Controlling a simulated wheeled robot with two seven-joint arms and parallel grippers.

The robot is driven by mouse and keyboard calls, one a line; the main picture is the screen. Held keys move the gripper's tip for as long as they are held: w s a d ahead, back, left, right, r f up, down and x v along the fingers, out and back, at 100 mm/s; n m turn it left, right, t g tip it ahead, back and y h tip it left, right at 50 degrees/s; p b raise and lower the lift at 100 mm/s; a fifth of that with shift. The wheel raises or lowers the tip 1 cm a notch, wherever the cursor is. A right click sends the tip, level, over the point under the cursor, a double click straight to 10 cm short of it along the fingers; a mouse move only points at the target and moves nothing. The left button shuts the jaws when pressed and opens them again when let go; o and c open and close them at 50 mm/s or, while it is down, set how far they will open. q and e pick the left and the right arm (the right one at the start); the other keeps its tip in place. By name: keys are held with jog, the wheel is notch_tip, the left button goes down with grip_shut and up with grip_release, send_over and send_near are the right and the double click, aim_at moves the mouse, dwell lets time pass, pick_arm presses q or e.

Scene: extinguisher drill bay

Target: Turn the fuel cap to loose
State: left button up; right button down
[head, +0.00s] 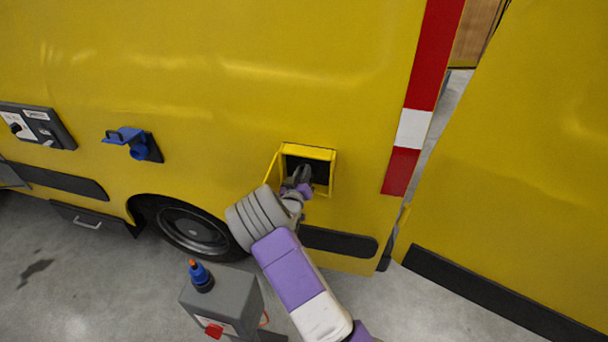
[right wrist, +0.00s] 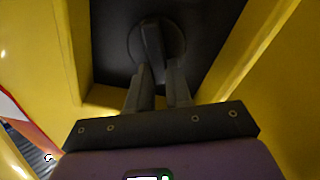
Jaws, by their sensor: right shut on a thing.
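The fuel cap (right wrist: 157,45) is a dark round cap with a raised grip bar, inside a dark recess in the yellow vehicle's side. In the right wrist view my right gripper (right wrist: 160,75) reaches into the recess, its two fingers shut on the cap's grip bar. In the head view the right gripper (head: 303,176) is inside the open fuel recess (head: 322,154), and the cap is mostly hidden behind it. The yellow fuel flap (head: 271,167) stands open at the left of the recess. My left gripper is not in view.
A blue socket (head: 137,146) and a dark control panel (head: 38,126) are on the vehicle's side at left. A yellow door panel (head: 520,170) stands at right.

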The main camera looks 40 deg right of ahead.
jog(key=shift+w+a+f+n+b, duration=0.15)
jog(key=shift+f+n+b, duration=0.15)
jog(key=shift+n, duration=1.85)
jog(key=shift+w+a+f+n+b, duration=0.1)
jog(key=shift+w+f+n+b, duration=0.2)
jog(key=shift+n, duration=1.8)
jog(key=shift+a+f+n+b, duration=0.15)
jog(key=shift+f+n, duration=0.2)
jog(key=shift+n, duration=1.8)
jog(key=c, duration=1)
grip_release()
jog(key=shift+c, duration=0.2)
jog(key=v, duration=0.7)
jog(key=shift+s+a, duration=0.2)
jog(key=shift+a, duration=0.05)
